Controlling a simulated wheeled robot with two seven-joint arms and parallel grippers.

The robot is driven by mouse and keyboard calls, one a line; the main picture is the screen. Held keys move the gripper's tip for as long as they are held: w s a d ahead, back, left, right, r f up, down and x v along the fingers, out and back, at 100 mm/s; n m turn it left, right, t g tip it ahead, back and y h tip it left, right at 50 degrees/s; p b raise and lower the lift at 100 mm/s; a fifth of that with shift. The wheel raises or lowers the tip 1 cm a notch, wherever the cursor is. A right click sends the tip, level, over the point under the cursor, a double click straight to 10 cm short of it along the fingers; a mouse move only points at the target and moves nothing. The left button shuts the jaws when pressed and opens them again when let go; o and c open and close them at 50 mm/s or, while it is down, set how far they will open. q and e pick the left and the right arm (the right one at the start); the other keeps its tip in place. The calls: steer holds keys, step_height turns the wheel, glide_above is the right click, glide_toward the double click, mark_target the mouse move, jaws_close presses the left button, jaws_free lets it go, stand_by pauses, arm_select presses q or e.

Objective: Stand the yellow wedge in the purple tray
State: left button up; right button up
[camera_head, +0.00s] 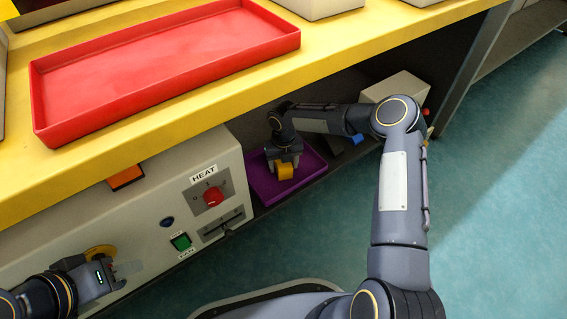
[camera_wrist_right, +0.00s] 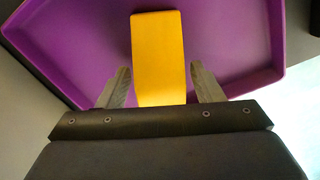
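The purple tray (camera_head: 267,188) lies on the shelf under the yellow counter and fills much of the right wrist view (camera_wrist_right: 85,45). The yellow wedge (camera_head: 285,172) is over the tray floor; in the right wrist view it shows as a long yellow face (camera_wrist_right: 158,55). My right gripper (camera_head: 284,163) is above the tray, its fingers (camera_wrist_right: 162,88) on either side of the wedge with narrow gaps visible. I cannot tell if the wedge's base rests fully on the tray. My left gripper (camera_head: 115,272) is by the grey panel at lower left; its fingers are unclear.
The grey panel (camera_head: 150,205) left of the tray has a red HEAT knob (camera_head: 212,196), a green switch (camera_head: 181,242) and a slot. A red tray (camera_head: 165,65) sits on the counter above. A pale box (camera_head: 397,88) and a blue item (camera_head: 357,140) are right of the tray.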

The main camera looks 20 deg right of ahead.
steer(key=shift+o, duration=0.3)
step_height(320, 180, up, 8)
steer(key=p, duration=0.4)
steer(key=shift+f, duration=0.1)
steer(key=shift+s+f, duration=0.1)
